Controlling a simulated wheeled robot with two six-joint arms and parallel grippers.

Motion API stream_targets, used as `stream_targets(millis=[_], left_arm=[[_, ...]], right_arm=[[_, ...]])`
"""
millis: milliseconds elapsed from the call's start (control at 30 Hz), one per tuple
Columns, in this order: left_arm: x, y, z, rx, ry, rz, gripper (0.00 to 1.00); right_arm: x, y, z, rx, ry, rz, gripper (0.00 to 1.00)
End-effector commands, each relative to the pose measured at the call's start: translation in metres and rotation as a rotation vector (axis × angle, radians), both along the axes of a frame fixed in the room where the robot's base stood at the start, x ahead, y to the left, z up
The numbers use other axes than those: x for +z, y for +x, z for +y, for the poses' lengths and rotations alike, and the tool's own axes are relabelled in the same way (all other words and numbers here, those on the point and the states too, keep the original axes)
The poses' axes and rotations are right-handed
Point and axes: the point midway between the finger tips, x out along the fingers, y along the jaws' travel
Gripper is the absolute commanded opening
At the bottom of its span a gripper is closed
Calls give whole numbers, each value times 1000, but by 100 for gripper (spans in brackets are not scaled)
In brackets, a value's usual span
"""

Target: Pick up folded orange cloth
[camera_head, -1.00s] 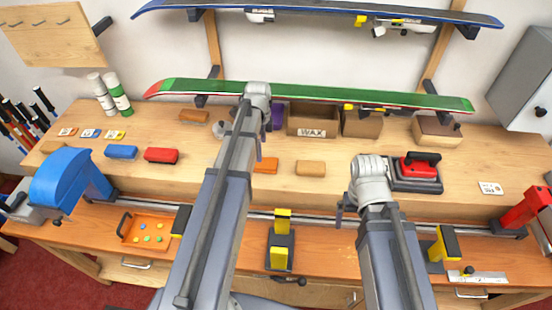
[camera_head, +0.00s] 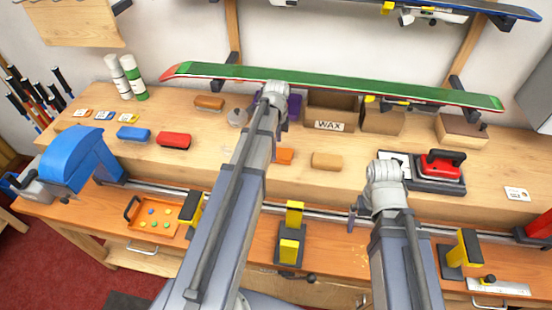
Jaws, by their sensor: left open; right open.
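A small flat orange piece (camera_head: 285,157), which looks like the folded orange cloth, lies on the raised wooden shelf of the bench, just right of my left forearm. Its left end is partly hidden by the arm. My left gripper (camera_head: 273,150) hangs below its wrist close to the left of this piece; only a dark finger shows, apart from the arm that covers the rest. It is open. My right gripper (camera_head: 353,219) is open and mostly hidden behind its wrist, over the front of the bench, away from the orange piece.
A tan block (camera_head: 326,161) lies right of the orange piece. A wax box (camera_head: 331,112) stands behind it, under a green ski (camera_head: 340,88). A red waxing iron (camera_head: 440,166) is at the right. A yellow-black vise (camera_head: 290,243) and an orange tray (camera_head: 158,213) are in front.

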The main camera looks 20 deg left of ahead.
Motion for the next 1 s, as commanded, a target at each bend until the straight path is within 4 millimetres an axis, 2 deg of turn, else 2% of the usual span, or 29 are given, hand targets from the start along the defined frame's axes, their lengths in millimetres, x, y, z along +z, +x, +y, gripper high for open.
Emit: stream_targets(millis=[33, 200, 500, 1000], left_arm=[[-14, -1, 0, 0, 0, 0, 100], [-30, -1, 0, 0, 0, 0, 100], [-29, -1, 0, 0, 0, 0, 99], [-29, -1, 0, 0, 0, 0, 43]], right_arm=[[-14, 0, 0, 0, 0, 0, 100], [-30, 0, 0, -1, 0, 0, 100], [-29, 0, 0, -1, 0, 0, 100], [-29, 0, 0, 0, 0, 0, 100]])
